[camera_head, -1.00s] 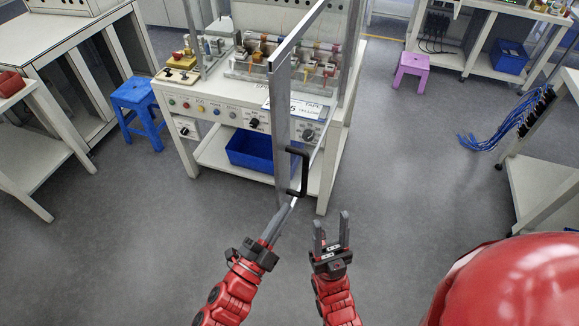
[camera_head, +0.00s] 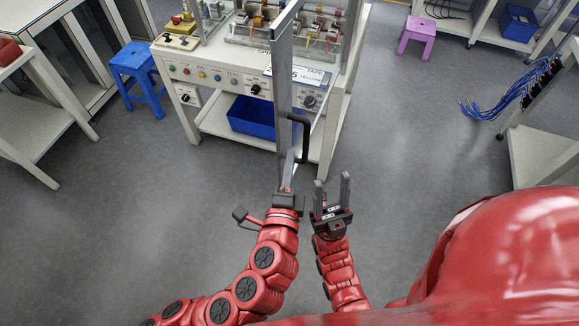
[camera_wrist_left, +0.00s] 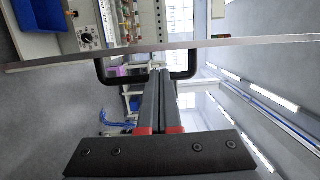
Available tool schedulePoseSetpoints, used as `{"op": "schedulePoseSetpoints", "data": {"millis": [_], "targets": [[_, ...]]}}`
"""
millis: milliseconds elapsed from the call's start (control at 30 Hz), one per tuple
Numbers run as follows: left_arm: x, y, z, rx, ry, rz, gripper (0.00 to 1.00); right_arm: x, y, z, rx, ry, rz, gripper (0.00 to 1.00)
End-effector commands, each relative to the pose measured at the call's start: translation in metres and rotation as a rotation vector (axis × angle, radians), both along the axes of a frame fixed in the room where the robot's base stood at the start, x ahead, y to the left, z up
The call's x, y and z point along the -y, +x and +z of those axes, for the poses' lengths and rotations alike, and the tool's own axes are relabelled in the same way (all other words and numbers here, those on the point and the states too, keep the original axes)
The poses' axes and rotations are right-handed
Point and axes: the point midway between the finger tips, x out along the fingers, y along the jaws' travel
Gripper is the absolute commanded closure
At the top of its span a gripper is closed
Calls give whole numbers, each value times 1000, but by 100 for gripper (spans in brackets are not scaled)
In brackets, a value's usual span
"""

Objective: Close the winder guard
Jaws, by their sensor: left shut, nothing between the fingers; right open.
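The winder guard (camera_head: 284,90) is a grey metal frame that sticks out from the winder bench toward me, standing open. Its black handle (camera_head: 308,135) is on the near upright. My left gripper (camera_head: 290,156) is shut and empty, its fingertips at the handle's lower end. In the left wrist view, the shut fingers (camera_wrist_left: 160,74) point at the black handle (camera_wrist_left: 192,62), with the guard's bar (camera_wrist_left: 240,43) just beyond. I cannot tell whether they touch it. My right gripper (camera_head: 332,182) is open and empty, to the right of the left one.
The winder bench (camera_head: 215,75) carries knobs, buttons and spools, with a blue bin (camera_head: 252,117) on its lower shelf. A blue stool (camera_head: 137,75) stands left, a purple stool (camera_head: 417,33) back right. Blue cables (camera_head: 490,108) hang at right. Floor around my grippers is clear.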

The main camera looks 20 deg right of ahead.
Motion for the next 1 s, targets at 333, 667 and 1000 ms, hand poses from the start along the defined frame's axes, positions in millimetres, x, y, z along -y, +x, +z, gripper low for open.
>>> {"op": "schedulePoseSetpoints", "data": {"millis": [333, 667, 1000], "targets": [[21, 52, 4, -2, 0, 1, 100, 0, 0, 20, 1, 0, 0, 50], [26, 63, 0, -4, -1, -1, 100, 0, 0, 23, 1, 0, 0, 50], [25, 64, 1, -3, -1, -5, 100, 0, 0, 24, 1, 0, 0, 50]]}}
